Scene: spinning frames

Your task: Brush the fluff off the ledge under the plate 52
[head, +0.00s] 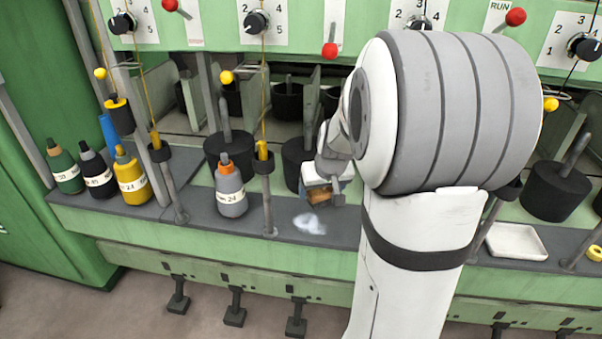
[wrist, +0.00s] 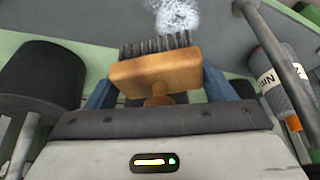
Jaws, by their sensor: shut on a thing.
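My gripper (head: 326,180) is shut on a brush (wrist: 155,72) with a wooden block and dark bristles. In the wrist view the brush sits between my two blue-grey fingers, bristles pointing away from me. A pale patch of fluff (head: 310,224) lies on the dark grey ledge (head: 345,235), just to the lower left of the gripper in the head view. Whether the bristles touch the ledge cannot be told. I cannot read a plate marked 52.
A grey bottle with an orange cap (head: 230,188) stands left of the fluff, near a thin upright post (head: 267,205). Yellow (head: 131,178), black (head: 97,172) and green (head: 64,168) bottles stand farther left. A white tray (head: 516,241) lies right of my arm. Black pots stand behind.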

